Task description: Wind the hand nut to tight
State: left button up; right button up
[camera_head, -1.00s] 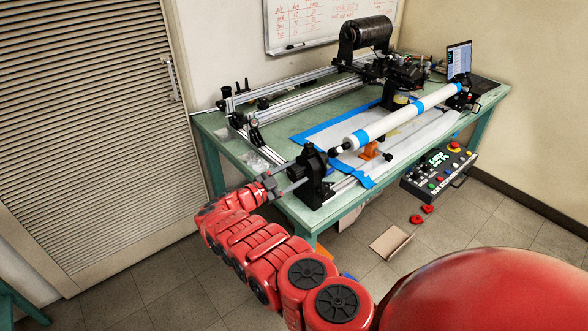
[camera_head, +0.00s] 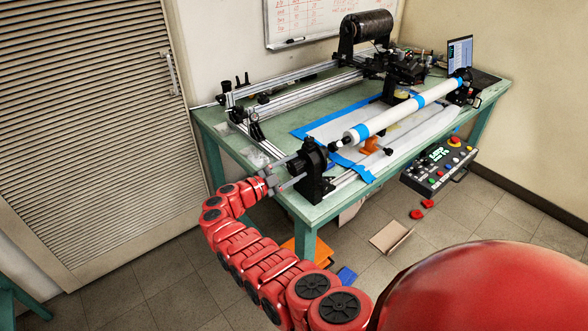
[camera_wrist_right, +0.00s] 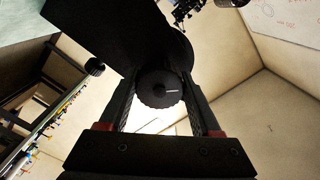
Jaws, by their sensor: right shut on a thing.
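The hand nut (camera_wrist_right: 158,91) is a round, black, ridged disc with a short pale mark on its face, seen in the right wrist view. My right gripper (camera_wrist_right: 161,76) has a finger on each side of it and is shut on it. In the head view, my right gripper (camera_head: 288,173) reaches the outer face of the black end support (camera_head: 315,172) at the table's near left corner. The nut is hard to make out there. My left gripper is not in view.
A white tube (camera_head: 405,110) with blue bands lies along the green table (camera_head: 210,125). A control box (camera_head: 438,165) sits at the table's right front. Metal rails (camera_head: 300,97) run along the back. Open floor lies in front, with a cardboard piece (camera_head: 391,237) on it.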

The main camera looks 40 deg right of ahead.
jog(key=shift+f+m+b, duration=0.3)
jog(key=shift+m+b, duration=0.25)
jog(key=shift+m, duration=0.05)
jog(key=m+b, duration=1.4)
jog(key=b, duration=0.7)
jog(key=shift+r+m+b, duration=0.15)
jog(key=shift+m+b, duration=0.8)
jog(key=shift+m, duration=0.15)
jog(key=shift+r+m+b, duration=0.15)
jog(key=shift+m+b, duration=0.8)
jog(key=shift+m, duration=0.15)
jog(key=o, duration=1.4)
jog(key=shift+r, duration=0.1)
jog(key=a, duration=0.5)
jog(key=s+a, duration=0.1)
jog(key=a, duration=0.5)
jog(key=a+p, duration=0.1)
jog(key=a, duration=0.5)
jog(key=shift+s+a, duration=0.2)
jog(key=shift+a, duration=0.05)
